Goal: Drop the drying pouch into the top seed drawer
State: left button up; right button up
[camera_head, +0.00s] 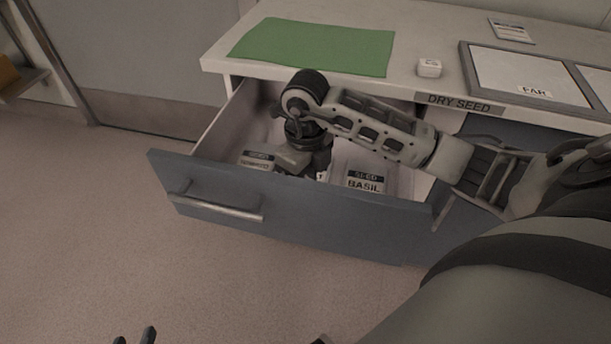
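The seed drawer (300,225) is pulled open, with a dark blue-grey front and a bar handle. My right arm reaches in from the right, and its gripper (305,163) points down inside the drawer. Its fingertips are hidden, so I cannot tell whether it is open or holds anything. A small white thing with a dark mark (321,176) shows beside it, mostly hidden; I cannot tell whether it is the drying pouch. My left gripper (134,338) shows only as two dark fingertips, apart, at the bottom left edge, with nothing visible between them.
A seed packet marked BASIL (365,183) and another packet (257,160) are in the drawer. On the counter (225,62) are a green mat (315,46), a small white block (429,68) and a framed panel (515,76). The floor at left is clear.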

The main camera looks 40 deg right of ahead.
pick_arm(q)
jog(key=shift+w+d+f, duration=0.1)
jog(key=shift+w+f, duration=0.05)
jog(key=shift+f, duration=0.2)
pick_arm(e)
jog(key=shift+f, duration=0.35)
jog(key=o, duration=0.9)
jog(key=shift+o, duration=0.2)
pick_arm(q)
jog(key=shift+r, duration=0.1)
pick_arm(e)
jog(key=shift+r, duration=0.2)
jog(key=shift+r, duration=0.3)
pick_arm(q)
jog(key=r+p, duration=0.1)
jog(key=r, duration=0.1)
jog(key=a+r+p, duration=0.1)
jog(key=shift+s+r+t+p, duration=0.3)
jog(key=shift+r+t, duration=0.1)
pick_arm(e)
notch_tip(320, 180, up, 12)
jog(key=shift+r, duration=0.2)
